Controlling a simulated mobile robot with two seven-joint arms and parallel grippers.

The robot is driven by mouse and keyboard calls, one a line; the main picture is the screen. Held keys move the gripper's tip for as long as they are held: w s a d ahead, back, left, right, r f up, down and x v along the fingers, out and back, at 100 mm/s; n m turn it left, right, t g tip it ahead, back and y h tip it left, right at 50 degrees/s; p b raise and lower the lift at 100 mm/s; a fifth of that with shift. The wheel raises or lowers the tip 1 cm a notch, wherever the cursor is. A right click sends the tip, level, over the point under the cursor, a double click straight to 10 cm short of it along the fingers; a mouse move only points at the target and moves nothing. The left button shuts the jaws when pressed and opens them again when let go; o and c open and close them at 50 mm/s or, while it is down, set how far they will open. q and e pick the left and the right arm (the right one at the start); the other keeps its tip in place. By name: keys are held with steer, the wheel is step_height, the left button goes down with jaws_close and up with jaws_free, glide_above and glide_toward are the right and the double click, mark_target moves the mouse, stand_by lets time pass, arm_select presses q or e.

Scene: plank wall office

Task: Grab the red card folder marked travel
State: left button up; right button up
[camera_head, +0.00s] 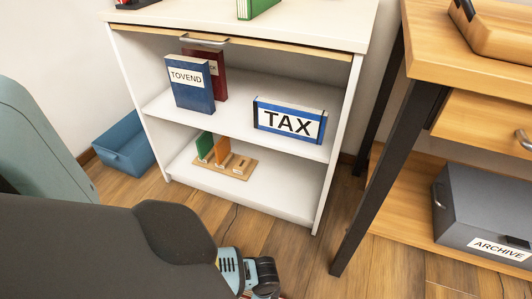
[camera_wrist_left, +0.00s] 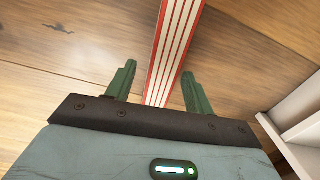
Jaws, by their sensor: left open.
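A long red-edged thing with red and white stripes (camera_wrist_left: 172,45), perhaps the edge of a red card folder, shows in the left wrist view over the wooden floor. No travel marking can be read on it. My left gripper (camera_wrist_left: 159,68) is open, with one green finger on each side of the striped thing's near end. I cannot tell whether either finger touches it. In the head view my left gripper (camera_head: 262,286) is low at the bottom edge, in front of the shelf, with its fingers mostly out of sight. My right gripper is not in view.
A white shelf unit (camera_head: 240,190) holds a blue TOVEND binder (camera_head: 190,85), a dark red binder (camera_head: 218,76), a TAX box (camera_head: 290,121) and a small wooden rack (camera_head: 228,166). A blue bin (camera_head: 125,146) stands left. A desk (camera_head: 470,40) with a grey ARCHIVE box (camera_head: 485,215) stands right.

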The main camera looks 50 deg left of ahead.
arm_select(q)
steer(key=shift+c, duration=0.6)
jaws_close()
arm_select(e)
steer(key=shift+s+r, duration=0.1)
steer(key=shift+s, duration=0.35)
arm_select(q)
steer(key=shift+r, duration=0.15)
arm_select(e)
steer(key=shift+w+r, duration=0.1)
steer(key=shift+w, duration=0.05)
